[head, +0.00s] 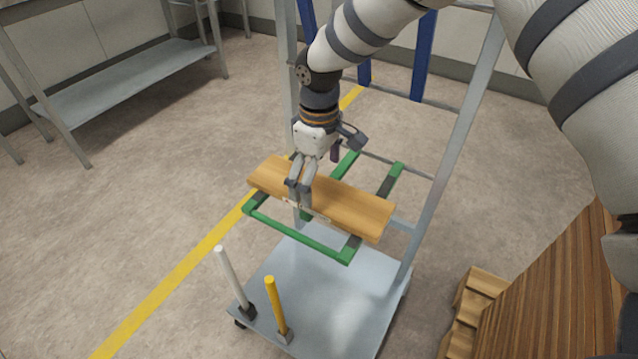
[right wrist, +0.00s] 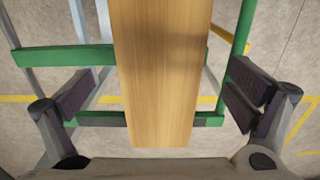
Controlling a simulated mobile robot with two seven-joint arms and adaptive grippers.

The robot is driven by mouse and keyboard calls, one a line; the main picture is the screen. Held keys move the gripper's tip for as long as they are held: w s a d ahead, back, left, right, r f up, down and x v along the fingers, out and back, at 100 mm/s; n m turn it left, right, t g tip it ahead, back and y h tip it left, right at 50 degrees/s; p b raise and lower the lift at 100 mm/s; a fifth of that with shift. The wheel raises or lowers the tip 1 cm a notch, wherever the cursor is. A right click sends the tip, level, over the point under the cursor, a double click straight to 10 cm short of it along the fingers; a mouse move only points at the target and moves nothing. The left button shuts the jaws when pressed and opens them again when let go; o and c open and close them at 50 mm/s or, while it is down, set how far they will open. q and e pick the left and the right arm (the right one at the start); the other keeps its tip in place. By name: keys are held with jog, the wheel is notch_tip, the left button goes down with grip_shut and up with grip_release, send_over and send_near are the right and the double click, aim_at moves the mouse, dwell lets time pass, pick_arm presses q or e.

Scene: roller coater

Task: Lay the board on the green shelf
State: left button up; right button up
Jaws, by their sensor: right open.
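The wooden board (head: 345,205) lies flat across the green shelf (head: 300,235), an open frame of green bars on a grey wheeled rack. It seems to rest on the bars, though the contact itself is hidden under it. My right gripper (head: 300,195) points down at the board from above, near its middle. In the right wrist view its two fingers (right wrist: 160,95) are spread wide, one on each side of the board (right wrist: 158,70) and clear of its edges. Green bars (right wrist: 65,55) pass beneath the board there. My left gripper is not in view.
The rack's grey lower deck (head: 335,290) carries a white post (head: 232,277) and a yellow post (head: 275,303). Rack uprights (head: 450,150) stand close to my right arm. A wooden slatted stack (head: 545,300) is at lower right. A metal table (head: 130,80) stands far left.

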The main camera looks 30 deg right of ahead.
aim_at(319, 191)
notch_tip(319, 191, up, 10)
jog(key=shift+f+p, duration=0.15)
jog(key=shift+p, duration=0.25)
